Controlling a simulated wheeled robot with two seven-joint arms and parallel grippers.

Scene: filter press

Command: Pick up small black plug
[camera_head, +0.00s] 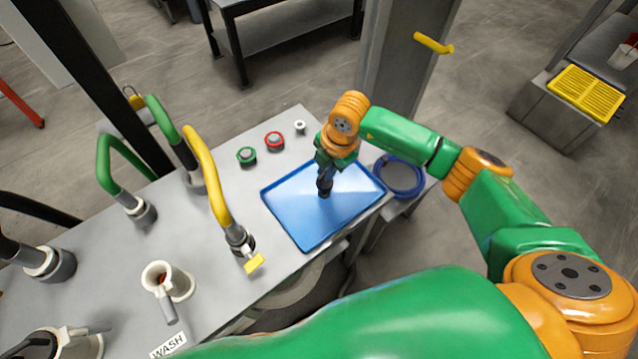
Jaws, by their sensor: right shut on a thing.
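The blue tray (290,222) lies at the right end of the grey table. My right gripper (324,184) points down over the middle of the tray. It is shut on a small dark piece at its fingertips, which looks like the small black plug (324,193). The fingers are dark too and hide most of it, so its outline is hard to make out. I cannot tell whether it touches the tray floor. The rest of the tray looks empty. My left gripper is not in view.
A yellow curved pipe (206,170) and green pipes (120,165) stand left of the tray. Green (246,156), red (274,140) and white (300,126) round fittings sit behind it. A blue coil (399,175) lies right of it, near a grey column (405,60).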

